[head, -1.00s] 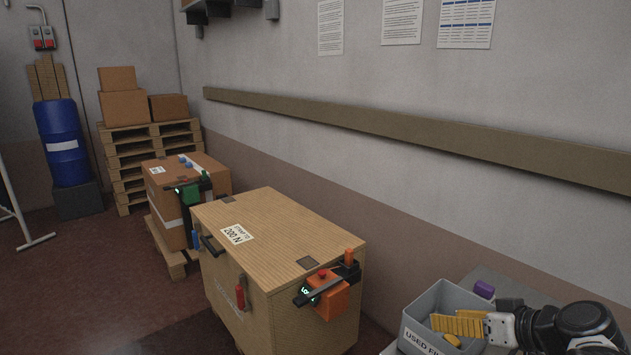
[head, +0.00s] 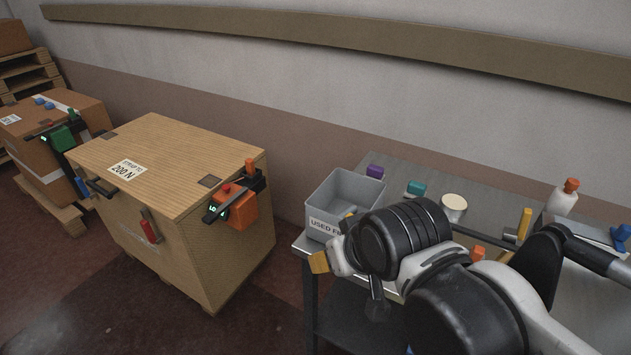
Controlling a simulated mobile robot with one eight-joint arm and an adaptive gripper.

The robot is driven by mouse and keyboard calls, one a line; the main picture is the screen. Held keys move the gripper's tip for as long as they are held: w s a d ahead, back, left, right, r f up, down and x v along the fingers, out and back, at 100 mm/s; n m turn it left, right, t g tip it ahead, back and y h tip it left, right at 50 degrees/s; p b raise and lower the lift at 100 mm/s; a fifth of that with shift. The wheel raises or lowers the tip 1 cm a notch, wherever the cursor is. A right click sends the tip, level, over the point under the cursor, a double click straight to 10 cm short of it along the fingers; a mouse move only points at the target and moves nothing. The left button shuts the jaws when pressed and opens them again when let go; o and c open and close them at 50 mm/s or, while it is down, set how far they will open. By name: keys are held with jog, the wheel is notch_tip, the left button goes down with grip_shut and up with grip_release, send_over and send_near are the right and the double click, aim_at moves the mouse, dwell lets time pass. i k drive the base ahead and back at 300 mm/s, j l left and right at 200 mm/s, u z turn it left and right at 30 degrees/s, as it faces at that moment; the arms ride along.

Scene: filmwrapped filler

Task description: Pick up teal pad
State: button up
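A small teal pad (head: 416,188) lies on the grey table in the head view, to the right of the grey bin and short of the wall. It is not touched by anything of mine. My arm reaches over the front of the table from the right. My gripper (head: 319,263) is at the arm's left end, near the table's front left corner, and only a yellow finger part shows. It is apart from the pad, nearer to the camera and to the left. The rest of the fingers is hidden, so I cannot see whether they are open.
A grey bin (head: 345,190) labelled "USED F..." stands at the table's left end. A purple block (head: 375,172), a white round container (head: 453,204), a yellow piece (head: 524,223) and an orange-capped bottle (head: 563,199) are on the table. A wooden crate (head: 185,160) stands to the left.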

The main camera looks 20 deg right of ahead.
aim_at(415, 188)
jog(key=z, duration=1.45)
